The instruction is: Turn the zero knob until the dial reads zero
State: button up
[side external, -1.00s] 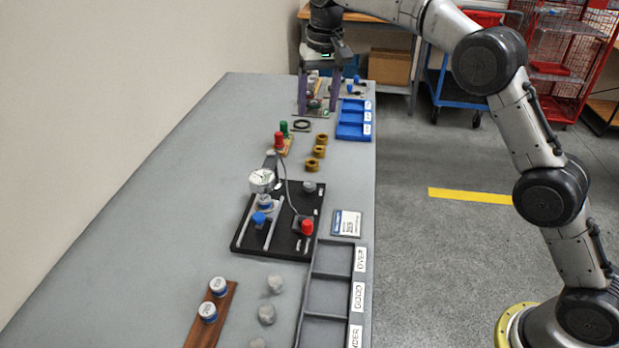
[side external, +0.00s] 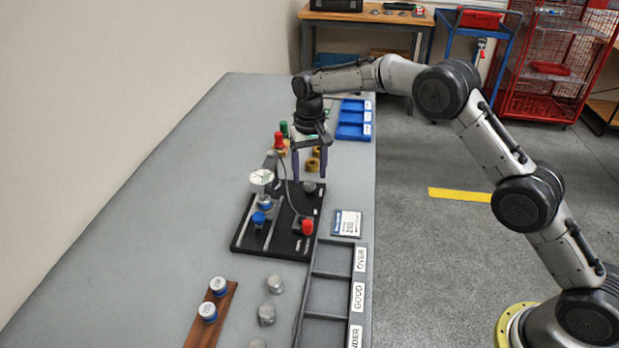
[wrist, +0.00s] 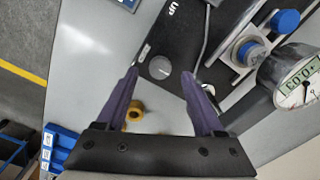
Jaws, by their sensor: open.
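A round grey knob (side external: 309,187) sits at the far right corner of the black base plate (side external: 240,243); I take it for the zero knob. In the wrist view the knob (wrist: 159,67) lies between my fingertips in the picture. My gripper (side external: 309,179) is open, pointing down above the knob, with nothing held; it also shows in the wrist view (wrist: 160,74). I cannot tell how high the fingertips are above the knob. The white dial (side external: 262,178) stands on the plate's left part. Its face (wrist: 297,85) shows partly at the wrist view's right edge; I cannot read its value surely.
A red knob (side external: 307,227) and a blue knob (side external: 259,218) are on the same plate. Brass rings (side external: 313,164) and a red-topped post (side external: 279,140) stand behind. A labelled grey tray (side external: 313,290) lies in front. A card (side external: 346,223) lies right of the plate.

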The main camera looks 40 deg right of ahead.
aim_at(310, 187)
jog(key=shift+f, duration=1.25)
grip_shut()
